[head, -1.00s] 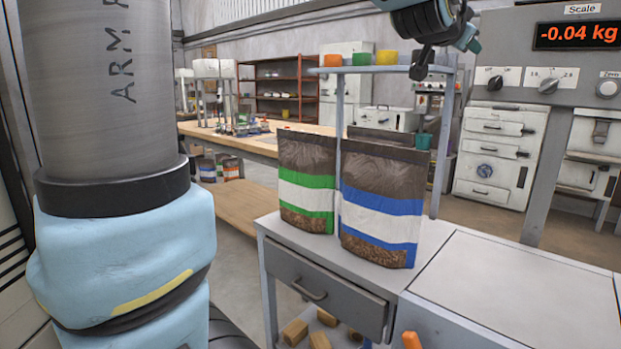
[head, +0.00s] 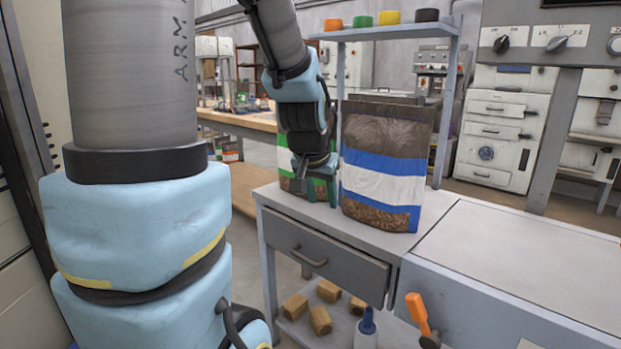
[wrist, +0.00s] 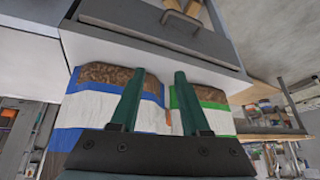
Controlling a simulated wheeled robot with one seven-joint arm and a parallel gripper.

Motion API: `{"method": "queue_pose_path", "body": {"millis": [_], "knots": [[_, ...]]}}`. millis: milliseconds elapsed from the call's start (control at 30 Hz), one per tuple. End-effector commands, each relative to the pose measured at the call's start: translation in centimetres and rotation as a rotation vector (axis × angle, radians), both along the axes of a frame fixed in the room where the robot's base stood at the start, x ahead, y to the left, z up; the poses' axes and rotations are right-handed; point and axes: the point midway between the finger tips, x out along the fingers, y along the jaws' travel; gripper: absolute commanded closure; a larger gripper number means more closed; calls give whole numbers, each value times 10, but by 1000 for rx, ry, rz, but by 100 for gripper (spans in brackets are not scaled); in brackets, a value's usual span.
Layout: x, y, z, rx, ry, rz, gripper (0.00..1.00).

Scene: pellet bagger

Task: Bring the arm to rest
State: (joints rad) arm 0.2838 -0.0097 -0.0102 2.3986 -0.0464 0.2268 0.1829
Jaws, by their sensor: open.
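My gripper (head: 316,190) hangs at the end of my bent arm, in front of the green-striped bag (head: 290,160) in the head view, and hides much of it. Its two green fingers are apart with nothing between them, and they also show in the wrist view (wrist: 158,78). The blue-striped bag (head: 383,170) stands upright just right of the gripper. In the wrist view the blue-striped bag (wrist: 75,112) is on the left and the green-striped bag (wrist: 214,118) on the right, behind the fingers. I cannot tell whether the fingers touch either bag.
Both bags stand on a grey bench (head: 465,245) with a drawer (head: 325,262). A shelf (head: 385,32) above holds coloured rolls. Wooden blocks (head: 320,318), a blue-capped bottle (head: 367,325) and an orange handle (head: 417,313) are lower down. The bench's right side is clear.

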Motion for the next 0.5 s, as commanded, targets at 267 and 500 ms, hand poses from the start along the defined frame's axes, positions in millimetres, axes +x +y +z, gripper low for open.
{"method": "queue_pose_path", "body": {"millis": [267,500], "knots": [[-59,61,-72,25,242,200,54],[-107,94,-108,39,403,339,54]]}}
